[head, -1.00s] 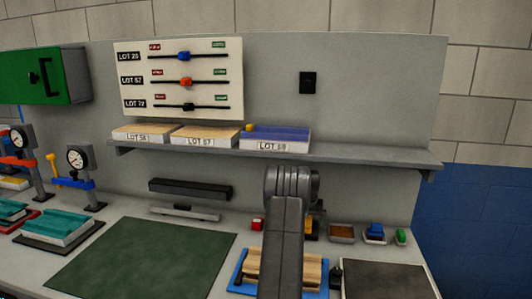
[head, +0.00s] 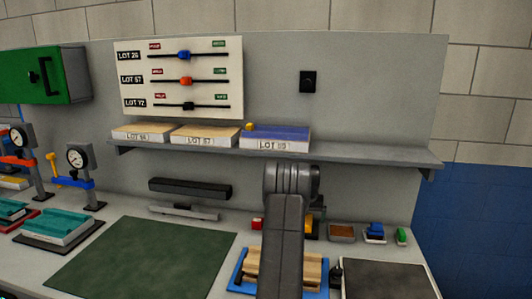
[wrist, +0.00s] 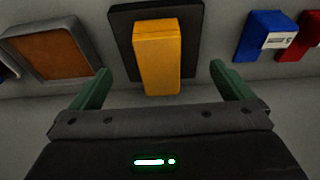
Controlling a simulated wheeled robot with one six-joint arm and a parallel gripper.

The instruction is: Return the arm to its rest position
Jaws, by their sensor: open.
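My arm (head: 283,235) reaches over the bench in the head view, its bent joint just below the shelf edge. In the wrist view my gripper (wrist: 160,72) has two green fingers spread wide apart. A yellow block (wrist: 157,58) on a dark plate (wrist: 192,30) shows ahead, in line with the gap between the fingers. The fingers do not visibly touch it. The gripper itself is hidden behind the arm in the head view, where only a bit of yellow shows beside the arm.
A shelf (head: 385,159) with lot-labelled panels (head: 205,140) runs behind the arm. A wooden piece in a blue tray (head: 240,280) lies beneath the arm. A green mat (head: 145,260) lies left, a dark pad (head: 390,280) right. A brown-filled tray (wrist: 50,50) and blue block (wrist: 262,35) flank the yellow block.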

